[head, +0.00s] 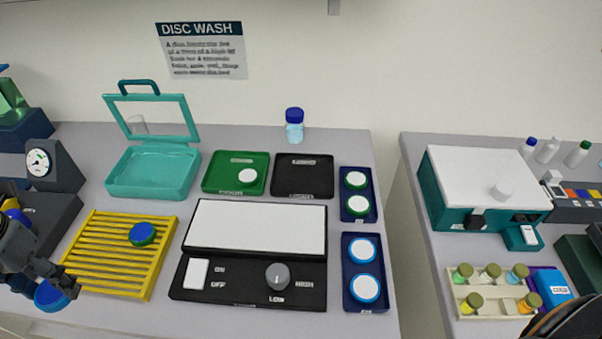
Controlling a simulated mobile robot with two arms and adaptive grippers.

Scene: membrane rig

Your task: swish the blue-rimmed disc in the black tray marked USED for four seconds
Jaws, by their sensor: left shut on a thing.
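My left gripper (66,284) is at the lower left, left of the yellow slatted rack's front corner. It is shut on a blue round disc (50,295), which is partly hidden by the fingers and sits low near the table's front edge. The black tray (303,176) stands at the back middle; its label is too small to read. It looks empty. Two white discs with blue rims (362,250) lie in the front navy holder (350,272).
The yellow rack (95,258) bears a blue-and-green disc (143,234). A green tray (222,172) with a white disc adjoins the black tray. A black-based stirrer panel (240,283) with a knob lies in front. A teal open case (150,172) and blue-capped bottle (294,125) stand behind.

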